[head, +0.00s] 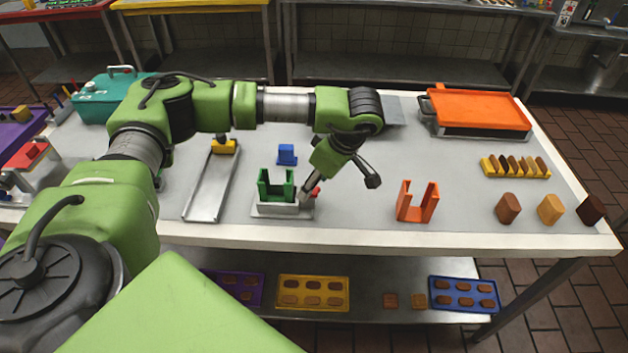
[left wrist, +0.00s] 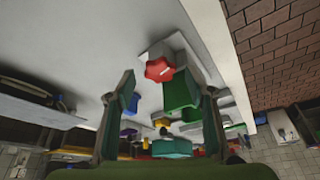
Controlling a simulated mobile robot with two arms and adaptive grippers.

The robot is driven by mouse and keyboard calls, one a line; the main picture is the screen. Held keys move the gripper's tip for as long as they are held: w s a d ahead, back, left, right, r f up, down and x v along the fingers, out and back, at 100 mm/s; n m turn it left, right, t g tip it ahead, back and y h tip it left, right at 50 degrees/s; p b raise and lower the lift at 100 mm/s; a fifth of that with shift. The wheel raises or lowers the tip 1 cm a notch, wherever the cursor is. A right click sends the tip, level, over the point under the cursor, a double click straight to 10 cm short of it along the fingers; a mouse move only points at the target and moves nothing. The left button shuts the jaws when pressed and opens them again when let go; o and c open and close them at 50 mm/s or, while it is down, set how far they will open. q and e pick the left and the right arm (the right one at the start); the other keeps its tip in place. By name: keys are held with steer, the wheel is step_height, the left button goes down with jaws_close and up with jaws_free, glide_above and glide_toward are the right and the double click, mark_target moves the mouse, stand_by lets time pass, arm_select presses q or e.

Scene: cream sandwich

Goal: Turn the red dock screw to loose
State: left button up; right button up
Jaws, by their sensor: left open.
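The red dock screw (head: 316,191) is a lobed knob at the right end of the dock's grey base (head: 268,211), mostly hidden behind my left gripper in the head view. In the left wrist view the red screw (left wrist: 158,69) shows clearly, ahead of and between the fingertips. My left gripper (head: 307,194) points down beside the dock, and in the left wrist view (left wrist: 168,88) its two fingers stand apart with nothing held. A green U-shaped holder (head: 264,190) stands on the dock base. Contact with the screw cannot be told. My right gripper is not in view.
An orange U-shaped holder (head: 428,202) stands to the right. A blue block (head: 287,153) is behind the dock, and a metal tray (head: 209,190) lies to its left. An orange-lidded box (head: 478,109) is at the back right. The table's front edge (head: 400,238) is near the dock.

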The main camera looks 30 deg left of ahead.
arm_select(q)
steer(key=shift+a+f, duration=0.2)
steer(key=shift+f, duration=0.25)
steer(key=c, duration=1.1)
